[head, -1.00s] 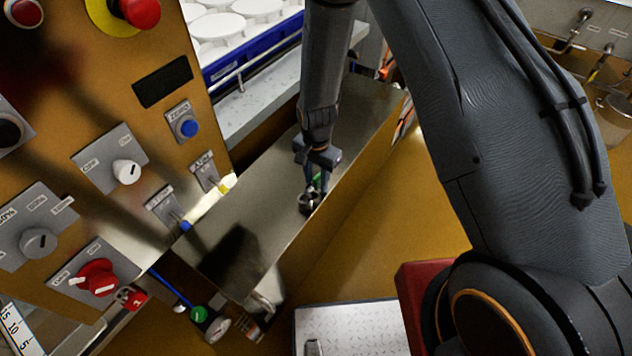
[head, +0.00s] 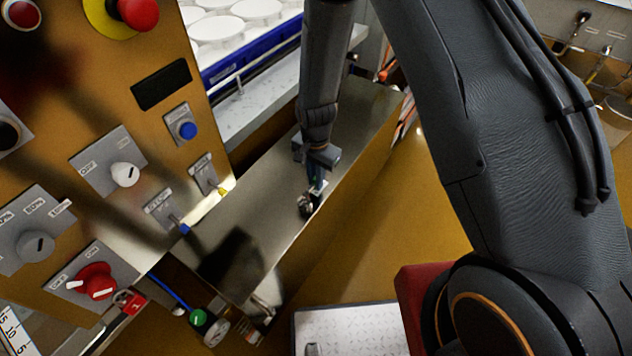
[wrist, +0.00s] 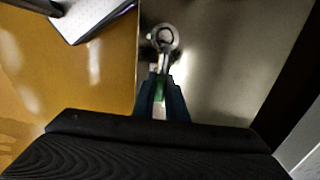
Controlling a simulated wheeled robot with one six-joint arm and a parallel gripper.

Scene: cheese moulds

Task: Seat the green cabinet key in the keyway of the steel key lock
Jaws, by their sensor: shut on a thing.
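The steel key lock (head: 305,207) is a small round metal piece on the steel shelf in the head view. In the wrist view its round ring-like face (wrist: 164,38) shows just beyond my fingertips. My gripper (wrist: 160,82) is shut on the green cabinet key (wrist: 160,92); a bit of green shows between the fingers. In the head view my gripper (head: 314,188) points down right beside the lock. The key's front end is close to the lock's near edge; I cannot tell whether it touches or enters the keyway, which I cannot make out.
The steel shelf (head: 250,205) is narrow, with an edge on the right above an ochre floor. On the left stands an ochre control panel (head: 160,130) with knobs and tags. A green-topped round fitting (head: 199,317) is below the shelf's near end.

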